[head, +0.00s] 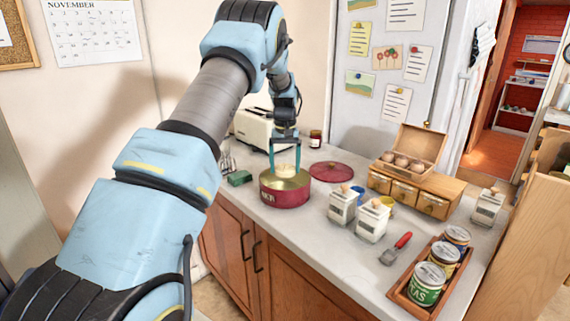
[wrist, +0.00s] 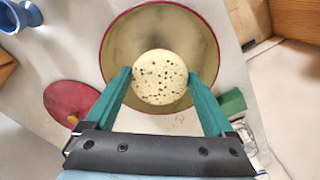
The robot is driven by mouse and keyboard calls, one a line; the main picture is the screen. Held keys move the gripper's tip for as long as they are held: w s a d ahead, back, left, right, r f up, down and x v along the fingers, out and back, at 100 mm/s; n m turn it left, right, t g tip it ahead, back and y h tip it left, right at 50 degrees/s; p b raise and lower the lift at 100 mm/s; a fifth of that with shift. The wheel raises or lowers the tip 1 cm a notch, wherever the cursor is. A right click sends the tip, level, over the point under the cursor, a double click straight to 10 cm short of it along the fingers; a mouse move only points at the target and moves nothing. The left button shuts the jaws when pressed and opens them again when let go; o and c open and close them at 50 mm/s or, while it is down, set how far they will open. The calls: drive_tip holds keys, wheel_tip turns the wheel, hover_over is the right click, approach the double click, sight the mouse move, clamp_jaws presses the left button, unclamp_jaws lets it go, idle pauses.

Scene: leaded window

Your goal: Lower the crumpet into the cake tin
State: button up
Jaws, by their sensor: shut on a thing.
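The crumpet (wrist: 160,78) is a pale round cake with small dark holes. My gripper (wrist: 160,84) is shut on it, with one teal finger on each side. The cake tin (head: 285,194) is red outside and brassy inside, and stands open on the counter. In the wrist view the cake tin's rim (wrist: 214,50) rings the crumpet, which lies over the opening near the side closest to my wrist. In the head view the crumpet (head: 285,169) shows between the fingers at about the rim's height; I cannot tell how far inside it is. A red lid (head: 331,171) lies flat behind the tin.
A green block (head: 240,178) lies left of the tin, with a cream toaster (head: 254,127) behind. White canisters (head: 343,206) stand to the right. Farther right are a wooden drawer box (head: 415,192), a red-handled tool (head: 396,249) and a tray of cans (head: 407,291).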

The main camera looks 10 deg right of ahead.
sight(285, 185)
drive_tip(key=shift+f+b, duration=0.65)
drive_tip(key=shift+f, duration=0.8)
drive_tip(key=shift+f+b, duration=1.25)
drive_tip(key=shift+f, duration=1.25)
idle(1.0)
drive_tip(key=o, duration=1.1)
drive_tip(key=shift+c, duration=0.2)
